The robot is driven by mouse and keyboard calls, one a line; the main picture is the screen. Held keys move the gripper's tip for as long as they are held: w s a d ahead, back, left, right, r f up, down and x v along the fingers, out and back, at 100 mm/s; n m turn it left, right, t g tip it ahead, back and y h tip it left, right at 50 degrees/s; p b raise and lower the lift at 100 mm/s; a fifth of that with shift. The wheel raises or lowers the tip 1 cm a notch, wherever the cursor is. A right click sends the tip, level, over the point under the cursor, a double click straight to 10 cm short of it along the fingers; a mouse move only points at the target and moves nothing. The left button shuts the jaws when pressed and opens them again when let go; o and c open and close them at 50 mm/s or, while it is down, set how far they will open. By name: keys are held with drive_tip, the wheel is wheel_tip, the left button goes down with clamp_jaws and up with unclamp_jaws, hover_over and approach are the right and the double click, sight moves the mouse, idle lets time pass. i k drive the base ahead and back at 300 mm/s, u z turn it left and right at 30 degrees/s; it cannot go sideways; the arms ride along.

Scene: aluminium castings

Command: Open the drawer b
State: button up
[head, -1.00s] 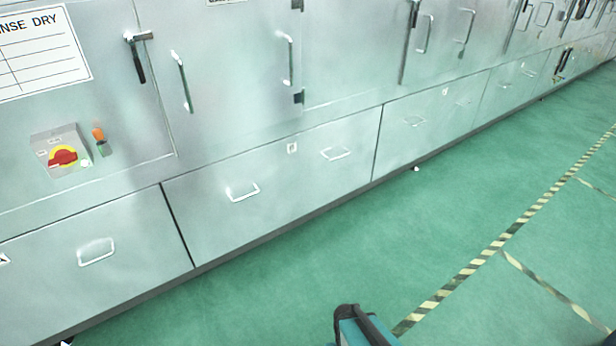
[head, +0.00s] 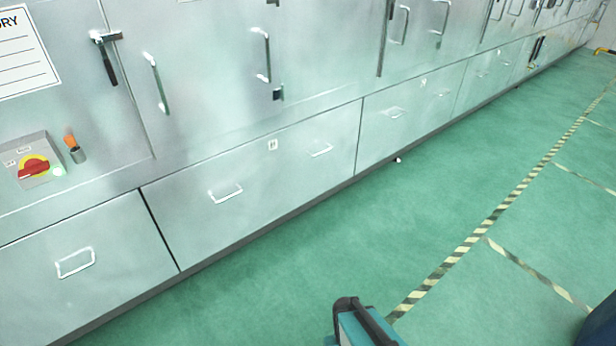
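The wide middle drawer (head: 262,200) is in the lower row of the metal cabinet in the head view. It has two bar handles, the left one (head: 226,193) and the right one (head: 321,150). A small white label (head: 272,144) sits near its top edge; its letter is too small to read surely, so I cannot confirm it is drawer b. The drawer front is flush with its neighbours, so it looks closed. My gripper's fingers do not show; only a black and teal part of my own body is at the bottom edge.
Another drawer with a handle (head: 76,262) is at lower left, and a labelled one (head: 405,125) to the right. Above are doors, a red-yellow switch box (head: 33,162) and a black-handled lever (head: 107,60). Green floor (head: 300,270) before the drawers is clear, with a striped line (head: 470,242).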

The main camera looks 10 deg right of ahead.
sight(203, 209)
drive_tip(key=k, duration=0.9)
drive_tip(key=u, duration=0.25)
drive_tip(key=i, duration=1.45)
drive_tip(key=u, duration=0.2)
